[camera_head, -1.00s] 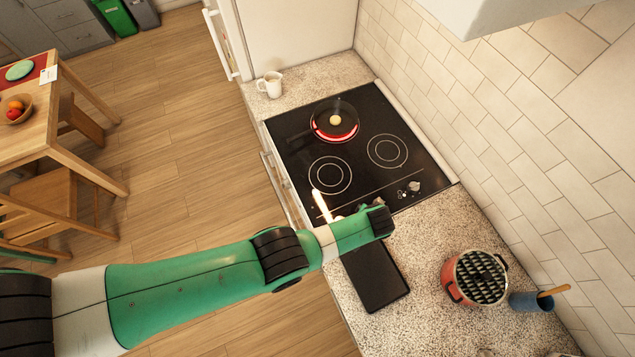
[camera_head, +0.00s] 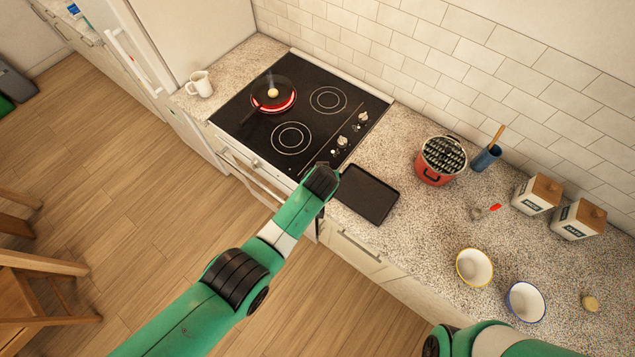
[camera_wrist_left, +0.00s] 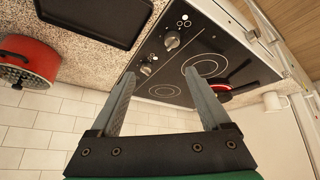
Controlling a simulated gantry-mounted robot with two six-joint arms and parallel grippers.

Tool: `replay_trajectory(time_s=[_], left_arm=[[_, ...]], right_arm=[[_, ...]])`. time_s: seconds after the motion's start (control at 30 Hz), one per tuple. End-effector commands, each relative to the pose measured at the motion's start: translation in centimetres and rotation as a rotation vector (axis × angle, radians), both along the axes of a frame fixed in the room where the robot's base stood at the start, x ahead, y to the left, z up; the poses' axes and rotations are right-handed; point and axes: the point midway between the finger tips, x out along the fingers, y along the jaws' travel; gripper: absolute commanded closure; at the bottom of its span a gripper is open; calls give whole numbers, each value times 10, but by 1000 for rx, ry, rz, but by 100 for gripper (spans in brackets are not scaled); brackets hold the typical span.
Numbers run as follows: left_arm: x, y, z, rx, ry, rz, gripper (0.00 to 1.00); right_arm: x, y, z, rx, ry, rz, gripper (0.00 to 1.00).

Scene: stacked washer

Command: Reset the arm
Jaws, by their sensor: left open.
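My left arm reaches in from the bottom left in the head view, and its dark wrist end (camera_head: 322,182) is over the front edge of the cooktop (camera_head: 300,115), beside the black tray (camera_head: 368,193). The fingers are hidden there. In the left wrist view my left gripper (camera_wrist_left: 160,80) is open, with two spread grey fingers and nothing between them. The cooktop (camera_wrist_left: 215,50) and its knobs lie beyond the fingers. Green and white links of my right arm show at the bottom right of the head view; the right gripper is out of view.
A frying pan (camera_head: 273,94) with something small and yellow sits on a glowing red burner. A white mug (camera_head: 200,83) stands to its left. A red pot (camera_head: 435,170), blue utensil cup (camera_head: 486,158), two bowls (camera_head: 474,267) (camera_head: 525,301) and canisters (camera_head: 537,194) are on the counter.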

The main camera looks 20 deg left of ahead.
Motion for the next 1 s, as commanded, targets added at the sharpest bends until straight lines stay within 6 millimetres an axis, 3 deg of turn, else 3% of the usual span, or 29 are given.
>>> replay_trajectory(time_s=[0.2, 0.77, 0.87, 0.97, 1.0], left_arm=[[16, 2, 21, -16, -62, 4, 19], [17, 3, 22, -17, -65, 5, 19], [22, 18, 26, -17, -74, 31, 19], [46, 27, 69, -43, -183, 53, 19], [57, 31, 95, -61, -247, 64, 19]], right_arm=[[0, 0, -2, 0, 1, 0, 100], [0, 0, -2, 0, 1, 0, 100], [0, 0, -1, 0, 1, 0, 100], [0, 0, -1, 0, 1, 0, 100], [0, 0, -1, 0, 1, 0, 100]])
